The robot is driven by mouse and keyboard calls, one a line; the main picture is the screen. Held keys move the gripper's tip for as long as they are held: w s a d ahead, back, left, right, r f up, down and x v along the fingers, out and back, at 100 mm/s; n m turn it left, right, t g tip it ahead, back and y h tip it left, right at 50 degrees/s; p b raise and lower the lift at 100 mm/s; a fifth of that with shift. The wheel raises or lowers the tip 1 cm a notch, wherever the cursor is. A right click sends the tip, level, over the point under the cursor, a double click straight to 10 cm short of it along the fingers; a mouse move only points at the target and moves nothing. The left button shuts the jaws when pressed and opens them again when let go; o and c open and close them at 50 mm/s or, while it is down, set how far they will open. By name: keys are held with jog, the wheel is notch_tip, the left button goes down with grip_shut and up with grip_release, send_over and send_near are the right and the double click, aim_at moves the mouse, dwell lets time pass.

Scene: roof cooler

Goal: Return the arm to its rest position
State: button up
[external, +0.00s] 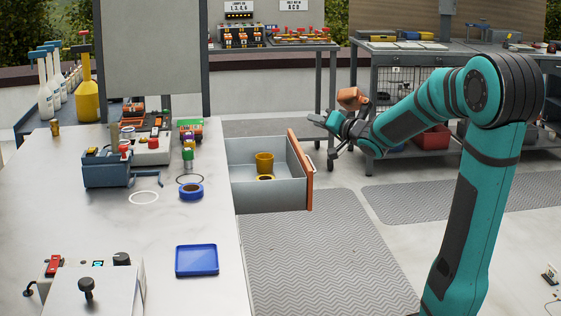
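My arm (478,170) is teal and black and stands at the right of the external view. It bends at a high elbow, and its forearm reaches left and down. My gripper (325,120) is at the end of the forearm, in the air to the upper right of the open drawer (262,195) in the picture. It looks apart from the drawer. Its fingers are small and seen from the side, so I cannot tell whether they are open or shut. An orange-brown part (350,98) shows at the wrist; I cannot tell what it is.
The drawer, with an orange front, sticks out from the white workbench (160,225) and holds a yellow cup (264,162). A blue tray (197,260), blue tape roll (190,191) and toolbox (106,168) are on the bench. Other benches stand behind. Matted floor (320,250) is clear.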

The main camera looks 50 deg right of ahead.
jog(key=s+a+r+n, duration=0.2)
jog(key=a+r, duration=0.5)
jog(key=a, duration=0.1)
jog(key=s+a+r+n+y, duration=0.1)
jog(key=s+a+r+n, duration=0.3)
jog(key=s+a, duration=0.5)
jog(key=s+a+r+n+y, duration=0.2)
jog(key=s+a+r+n, duration=0.2)
jog(key=s+a, duration=0.5)
jog(key=a, duration=0.3)
jog(key=shift+o, duration=0.2)
jog(key=shift+s+a, duration=0.2)
jog(key=shift+s, duration=0.05)
jog(key=o, duration=1.4)
jog(key=shift+r, duration=0.15)
jog(key=o, duration=0.3)
notch_tip(320, 180, up, 6)
jog(key=shift+w+f, duration=0.1)
jog(key=shift+f, duration=0.15)
jog(key=shift+o, duration=0.2)
jog(key=w+d+f+m+g+y, duration=0.3)
jog(key=w+d+m+g+y, duration=0.3)
jog(key=w+d+m, duration=1.45)
jog(key=s+d+r+m+t+y, duration=0.15)
jog(key=d+m+y, duration=0.5)
jog(key=d, duration=2.65)
notch_tip(320, 180, down, 40)
jog(key=f, duration=0.1)
jog(key=x, duration=1)
jog(key=shift+r+y, duration=0.35)
